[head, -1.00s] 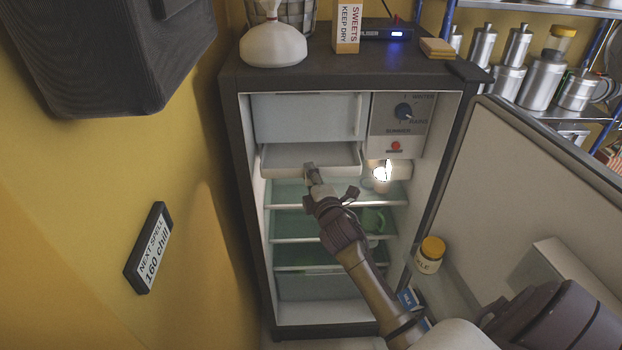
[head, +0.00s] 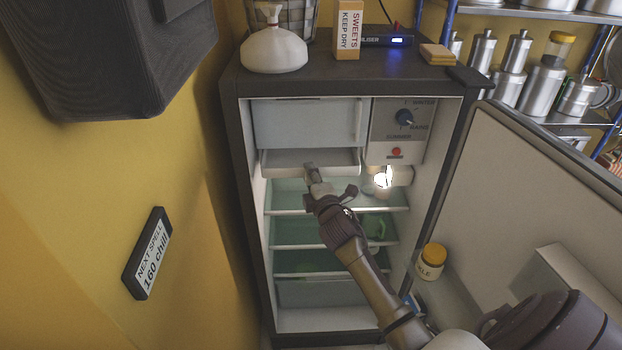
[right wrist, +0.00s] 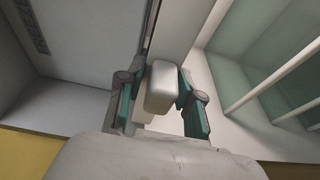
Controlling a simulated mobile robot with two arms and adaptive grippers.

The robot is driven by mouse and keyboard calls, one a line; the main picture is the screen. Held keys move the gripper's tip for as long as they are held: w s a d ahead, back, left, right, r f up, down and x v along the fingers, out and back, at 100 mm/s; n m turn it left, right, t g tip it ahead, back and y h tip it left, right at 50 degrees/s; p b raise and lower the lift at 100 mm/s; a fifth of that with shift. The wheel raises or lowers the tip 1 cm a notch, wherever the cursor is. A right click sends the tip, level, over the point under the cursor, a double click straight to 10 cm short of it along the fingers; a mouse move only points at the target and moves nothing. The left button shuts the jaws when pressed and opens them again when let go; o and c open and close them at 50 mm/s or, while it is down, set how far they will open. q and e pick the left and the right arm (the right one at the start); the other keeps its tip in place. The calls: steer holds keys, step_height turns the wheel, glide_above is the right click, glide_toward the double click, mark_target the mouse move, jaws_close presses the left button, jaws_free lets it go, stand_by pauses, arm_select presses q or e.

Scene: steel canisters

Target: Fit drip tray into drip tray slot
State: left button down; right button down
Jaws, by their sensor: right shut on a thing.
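The drip tray (head: 285,158) is a shallow white tray under the freezer box (head: 305,124) in the open fridge. Most of it sits back in the slot below that box, with its front edge still showing. My right gripper (head: 309,168) is at the tray's front middle, shut on it. In the right wrist view the two green-padded fingers (right wrist: 160,103) close around a pale block-shaped front part of the tray (right wrist: 162,85). The slot's rails are hidden by the tray. My left gripper is not in view.
Glass shelves (head: 290,194) lie just below the tray. The dial panel (head: 401,118) and a bright lamp (head: 384,178) are to its right. The open fridge door (head: 500,200) stands at the right, with a yellow-lided jar (head: 431,262) on it.

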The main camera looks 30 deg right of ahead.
mark_target(310, 159)
steer(key=shift+w+d+b, duration=0.45)
steer(key=shift+w+d, duration=0.2)
steer(key=shift+w, duration=0.45)
steer(key=shift+w+d+b, duration=0.4)
steer(key=shift+w+d, duration=0.25)
steer(key=shift+w, duration=0.4)
steer(key=shift+w+d+b, duration=0.45)
steer(key=shift+w+d, duration=0.2)
steer(key=shift+w, duration=0.45)
steer(key=shift+s, duration=0.1)
